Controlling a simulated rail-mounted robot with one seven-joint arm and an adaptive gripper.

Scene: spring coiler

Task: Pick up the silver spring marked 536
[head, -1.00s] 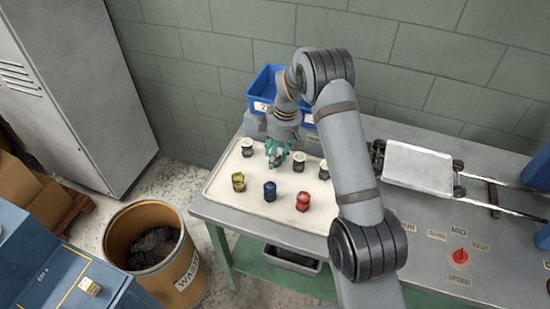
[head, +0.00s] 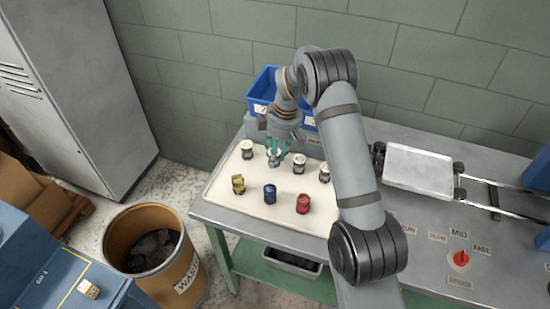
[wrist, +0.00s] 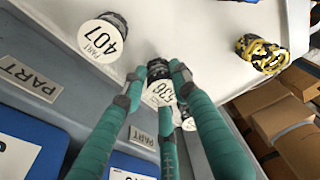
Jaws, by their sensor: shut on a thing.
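The silver spring marked 536 (wrist: 157,92) has a white round label and sits between the teal fingers of my gripper (wrist: 160,76), which is shut on it. In the head view this spring (head: 274,158) stands in the back row on the white tray's area, with my gripper (head: 278,149) over it. I cannot tell whether it is clear of the tray. A similar dark spring marked 407 (wrist: 103,38) is beside it in the wrist view, apart from the fingers.
The white tray (head: 222,192) also holds yellow (head: 238,184), blue (head: 270,194) and red (head: 303,203) springs in front, and white-topped springs (head: 247,149) (head: 299,165) beside the gripper. Blue bins (head: 262,86) stand behind. A waste drum (head: 120,238) is at the left.

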